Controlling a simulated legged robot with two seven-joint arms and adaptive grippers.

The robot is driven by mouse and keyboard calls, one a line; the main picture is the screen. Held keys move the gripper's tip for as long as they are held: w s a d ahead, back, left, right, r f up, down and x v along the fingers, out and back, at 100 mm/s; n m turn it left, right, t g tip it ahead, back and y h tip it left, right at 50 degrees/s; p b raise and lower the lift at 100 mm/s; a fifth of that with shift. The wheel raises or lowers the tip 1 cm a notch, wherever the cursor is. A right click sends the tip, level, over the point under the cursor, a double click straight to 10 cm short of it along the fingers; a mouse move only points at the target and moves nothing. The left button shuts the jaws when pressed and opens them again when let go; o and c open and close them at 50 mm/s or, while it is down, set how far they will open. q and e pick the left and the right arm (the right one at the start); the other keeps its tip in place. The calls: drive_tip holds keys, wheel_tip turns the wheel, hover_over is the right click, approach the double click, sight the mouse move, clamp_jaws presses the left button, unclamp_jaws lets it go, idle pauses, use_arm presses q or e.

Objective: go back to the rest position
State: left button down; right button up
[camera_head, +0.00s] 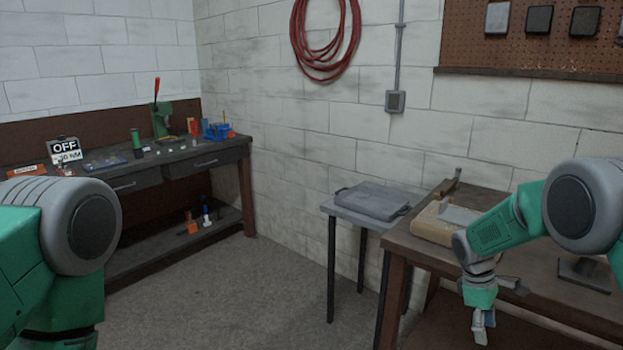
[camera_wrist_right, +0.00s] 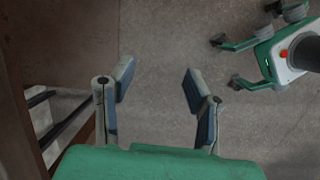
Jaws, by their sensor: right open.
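My right gripper (camera_head: 484,328) hangs low in front of the wooden bench at the right of the head view, fingers pointing down. In the right wrist view the two grey fingers of the right gripper (camera_wrist_right: 157,88) stand well apart. Nothing is between them, and bare floor shows beyond. The right forearm reaches in from the right, over the bench edge. My left arm shows only as a green and grey part at the left edge of the head view; its gripper is out of the picture.
A dark workbench (camera_head: 240,150) with tools is at the left. The middle floor (camera_head: 270,295) is clear.

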drive_tip(key=s+a+f+m+t+y+b, duration=0.1)
drive_tip(key=s+a+f+m, duration=0.1)
drive_tip(key=s+a+f, duration=0.5)
drive_tip(key=s+a+f+m+y+b, duration=0.1)
drive_tip(key=s+a+f+m+b, duration=0.1)
drive_tip(key=s+f, duration=0.85)
use_arm(q)
wheel_tip(320, 180, down, 6)
drive_tip(key=b, duration=0.2)
drive_tip(key=shift+a+b, duration=0.2)
drive_tip(key=shift+b, duration=0.1)
use_arm(e)
drive_tip(key=s+a+r+m+t, duration=0.1)
drive_tip(key=s+m, duration=0.3)
drive_tip(key=s, duration=1.7)
drive_tip(key=shift+a+t+y, duration=0.4)
drive_tip(key=shift+a, duration=0.4)
use_arm(q)
drive_tip(key=shift+a+f, duration=0.2)
drive_tip(key=shift+a, duration=0.05)
use_arm(e)
drive_tip(key=shift+a+r, duration=0.2)
drive_tip(key=shift+a, duration=0.05)
